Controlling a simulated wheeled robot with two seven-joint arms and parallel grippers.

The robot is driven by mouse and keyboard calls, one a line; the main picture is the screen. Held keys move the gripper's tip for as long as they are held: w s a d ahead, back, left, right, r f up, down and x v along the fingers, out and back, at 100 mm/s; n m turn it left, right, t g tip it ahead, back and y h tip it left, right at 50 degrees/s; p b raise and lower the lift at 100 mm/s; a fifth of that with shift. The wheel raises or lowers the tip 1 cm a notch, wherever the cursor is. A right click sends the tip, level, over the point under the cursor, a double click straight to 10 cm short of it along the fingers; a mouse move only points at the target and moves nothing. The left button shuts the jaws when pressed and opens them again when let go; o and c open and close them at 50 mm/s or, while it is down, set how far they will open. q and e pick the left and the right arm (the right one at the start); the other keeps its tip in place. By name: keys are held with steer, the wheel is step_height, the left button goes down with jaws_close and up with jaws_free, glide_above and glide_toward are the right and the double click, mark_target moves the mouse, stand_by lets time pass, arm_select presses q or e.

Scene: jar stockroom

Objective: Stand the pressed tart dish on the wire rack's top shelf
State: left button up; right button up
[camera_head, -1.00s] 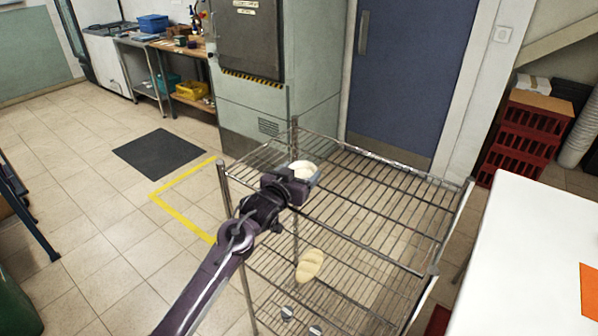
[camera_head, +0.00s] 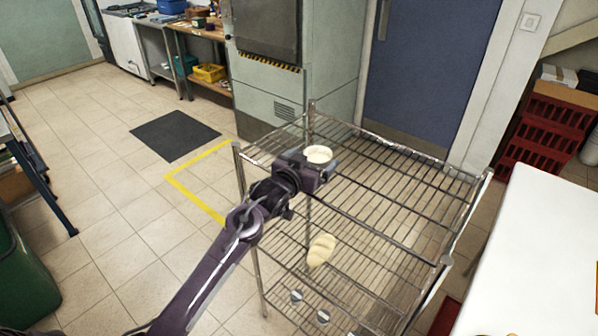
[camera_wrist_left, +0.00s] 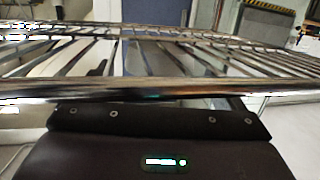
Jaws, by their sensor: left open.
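The small pale tart dish (camera_head: 318,154) is in the head view, at the far left part of the wire rack's top shelf (camera_head: 400,205). It looks upright, with its round top facing up; its lower part is hidden by my gripper, so I cannot see its contact with the wires. My left gripper (camera_head: 328,168) is open, right at the near side of the dish; I cannot tell whether it touches it. The wrist view shows the shelf's wires and front rail (camera_wrist_left: 150,90) close ahead, but no dish I can make out. My right gripper is not in view.
A bread-like loaf (camera_head: 321,250) and small grey-white items (camera_head: 296,296) lie on a lower shelf. A white table (camera_head: 545,240) stands at the right, with red crates (camera_head: 540,140) behind. Most of the top shelf is bare.

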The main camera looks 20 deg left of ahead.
arm_select(q)
steer(key=b+v, duration=0.1)
steer(key=v, duration=0.9)
steer(key=shift+s+b, duration=0.15)
steer(key=shift+b, duration=0.25)
